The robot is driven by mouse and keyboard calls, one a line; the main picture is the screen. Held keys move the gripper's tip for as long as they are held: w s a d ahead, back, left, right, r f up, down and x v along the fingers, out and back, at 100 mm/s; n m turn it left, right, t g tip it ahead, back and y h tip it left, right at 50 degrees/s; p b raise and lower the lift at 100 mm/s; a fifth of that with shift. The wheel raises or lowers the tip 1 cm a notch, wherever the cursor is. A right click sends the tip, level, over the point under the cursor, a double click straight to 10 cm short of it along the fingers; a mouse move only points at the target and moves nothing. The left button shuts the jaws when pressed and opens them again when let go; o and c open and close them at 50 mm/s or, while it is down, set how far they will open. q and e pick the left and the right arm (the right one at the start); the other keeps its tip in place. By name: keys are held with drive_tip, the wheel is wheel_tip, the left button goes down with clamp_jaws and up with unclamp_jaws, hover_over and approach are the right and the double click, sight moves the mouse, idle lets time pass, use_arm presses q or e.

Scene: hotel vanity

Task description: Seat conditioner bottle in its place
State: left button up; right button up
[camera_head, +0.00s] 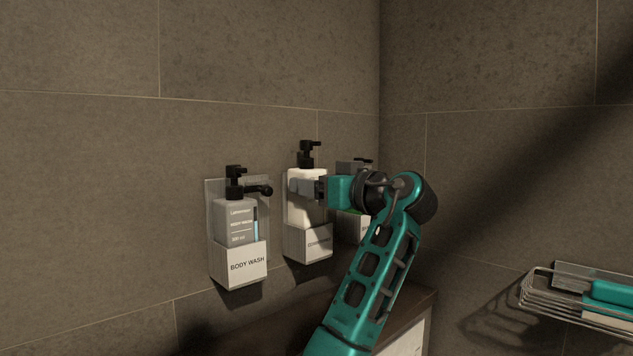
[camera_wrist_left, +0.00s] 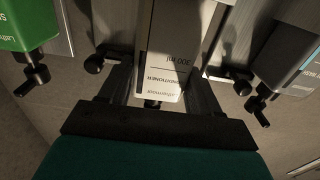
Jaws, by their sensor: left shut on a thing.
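The white conditioner bottle (camera_head: 306,213) with its black pump stands upright at the middle wall holder (camera_head: 308,244). Its lower end meets the holder's front pocket; I cannot tell how deep it sits. More of its body shows above the pocket than on the body wash bottle. My left gripper (camera_head: 305,187) is shut on the bottle's upper body from the right. In the left wrist view the conditioner bottle (camera_wrist_left: 164,62) is upside down in the picture, between the two fingers of my left gripper (camera_wrist_left: 160,92). My right gripper is not in view.
A grey body wash bottle (camera_head: 236,222) sits in the left holder (camera_head: 240,267). A right holder (camera_head: 348,226) is partly hidden by my arm. A green bottle (camera_wrist_left: 28,25) shows in the left wrist view. A wire rack (camera_head: 540,300) hangs at the far right.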

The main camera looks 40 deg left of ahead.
sight(317, 237)
use_arm(q)
drive_tip(key=shift+f+b, duration=1.25)
drive_tip(key=shift+f, duration=0.4)
drive_tip(key=shift+f, duration=0.25)
drive_tip(key=o, duration=1.3)
drive_tip(key=d, duration=0.4)
drive_tip(key=d+b, duration=0.1)
drive_tip(key=d, duration=0.3)
drive_tip(key=s+d, duration=0.1)
drive_tip(key=d, duration=0.4)
drive_tip(key=shift+b, duration=0.4)
drive_tip(key=shift+a, duration=0.1)
